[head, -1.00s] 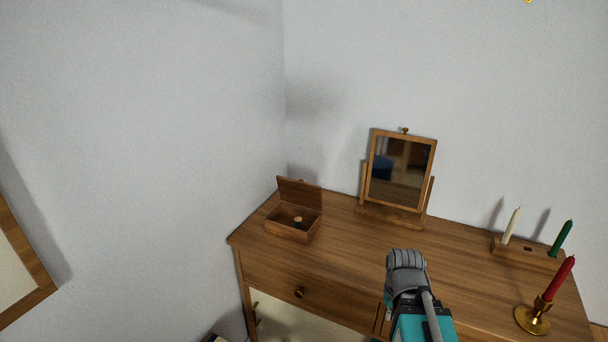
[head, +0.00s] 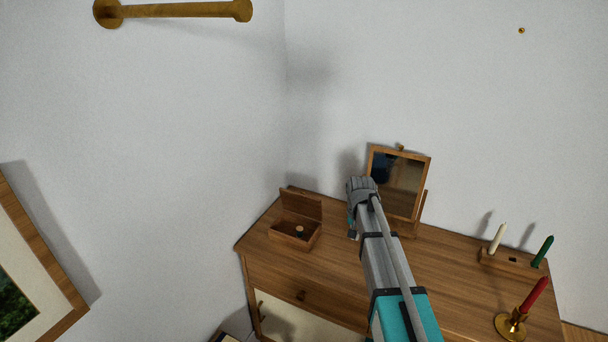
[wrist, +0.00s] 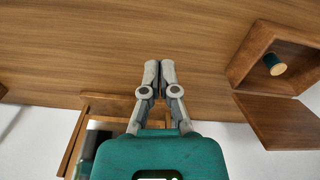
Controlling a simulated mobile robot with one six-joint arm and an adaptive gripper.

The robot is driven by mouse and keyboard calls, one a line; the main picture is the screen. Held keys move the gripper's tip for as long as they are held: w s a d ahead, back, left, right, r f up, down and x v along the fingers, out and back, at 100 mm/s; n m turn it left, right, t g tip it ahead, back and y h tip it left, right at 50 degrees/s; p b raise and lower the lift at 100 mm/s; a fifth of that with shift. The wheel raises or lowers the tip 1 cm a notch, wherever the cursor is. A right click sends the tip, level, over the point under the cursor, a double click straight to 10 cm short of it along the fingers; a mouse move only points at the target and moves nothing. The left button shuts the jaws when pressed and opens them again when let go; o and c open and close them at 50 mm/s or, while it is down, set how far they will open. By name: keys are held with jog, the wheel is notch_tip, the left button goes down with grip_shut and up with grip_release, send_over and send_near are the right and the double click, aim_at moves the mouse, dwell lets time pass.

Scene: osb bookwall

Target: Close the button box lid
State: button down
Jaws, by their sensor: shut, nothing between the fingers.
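The button box (head: 292,236) is a small wooden box at the left end of the dresser top, near the wall corner. Its lid (head: 301,204) stands open, raised at the back edge. A small dark round-topped thing lies inside. In the wrist view the box (wrist: 252,48) is at the upper right, its lid (wrist: 278,121) hangs open below it, and a teal and tan spool-like thing (wrist: 274,64) sits inside. My gripper (wrist: 160,66) is shut and empty, above the dresser top, apart from the box and beside its lid. In the head view the fingertips are hidden behind my wrist.
A wooden tilting mirror (head: 408,177) stands just behind my arm. A candle holder (head: 513,260) with white and green candles and a brass candlestick (head: 511,325) with a red candle are at the right. Bare dresser top (head: 450,269) lies between.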

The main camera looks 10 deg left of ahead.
aim_at(302, 202)
jog(key=w+a+r+m+p, duration=0.1)
jog(key=w+a+r+p, duration=0.5)
jog(key=w+a, duration=0.3)
jog(key=w+a+r+m+p, duration=0.1)
jog(key=w+a+r+p, duration=0.6)
jog(key=w, duration=0.6)
notch_tip(302, 202, up, 2)
jog(key=shift+w+a+r, duration=0.1)
jog(key=shift+w+a, duration=0.2)
jog(key=shift+a, duration=0.55)
jog(key=shift+f, duration=0.25)
jog(key=s+f+b, duration=0.3)
jog(key=f+b, duration=0.7)
jog(key=f, duration=0.1)
jog(key=shift+a+b, duration=0.4)
jog(key=shift+a, duration=0.05)
jog(key=shift+s+a+r+t, duration=0.1)
jog(key=shift+s+a+t, duration=0.05)
jog(key=shift+s+t, duration=0.3)
